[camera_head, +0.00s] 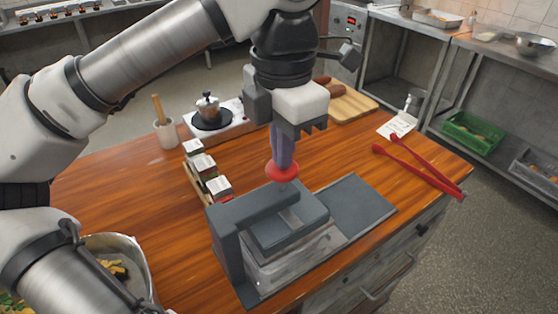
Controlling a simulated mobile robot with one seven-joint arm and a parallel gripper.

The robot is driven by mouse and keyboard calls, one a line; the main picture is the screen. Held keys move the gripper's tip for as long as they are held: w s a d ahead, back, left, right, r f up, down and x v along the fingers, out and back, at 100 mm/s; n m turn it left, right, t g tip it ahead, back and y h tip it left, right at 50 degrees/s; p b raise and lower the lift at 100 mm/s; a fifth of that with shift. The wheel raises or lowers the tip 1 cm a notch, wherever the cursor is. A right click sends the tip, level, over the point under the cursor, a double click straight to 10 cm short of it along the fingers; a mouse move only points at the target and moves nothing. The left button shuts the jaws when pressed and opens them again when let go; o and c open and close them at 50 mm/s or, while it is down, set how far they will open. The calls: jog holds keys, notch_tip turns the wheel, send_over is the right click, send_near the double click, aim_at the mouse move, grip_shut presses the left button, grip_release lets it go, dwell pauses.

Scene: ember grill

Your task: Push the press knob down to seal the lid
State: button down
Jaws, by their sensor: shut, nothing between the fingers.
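The press (228,256) is a dark grey frame with an overhanging arm, standing near the front of the wooden counter. Its red round knob (274,173) sits on a short metal rod above the arm. A clear container (290,262) with a grey lid area stands under the press. My gripper (282,164) points straight down over the knob with its fingers shut and nothing between them. The fingertips overlap the knob's top in this view; I cannot tell whether they touch it. The contact between the press plate and the lid is partly hidden.
A grey flat plate (357,204) extends right of the press. Red tongs (418,168) lie at the right edge of the counter. Small boxes (203,166) stand behind-left, with a burner and moka pot (208,108) farther back. A metal bowl (128,243) is at lower left.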

jog(key=shift+f+b, duration=0.7)
jog(key=shift+f, duration=0.3)
jog(key=shift+r+p, duration=2.7)
jog(key=shift+r, duration=0.95)
jog(key=shift+s+f, duration=0.1)
jog(key=shift+f, duration=0.05)
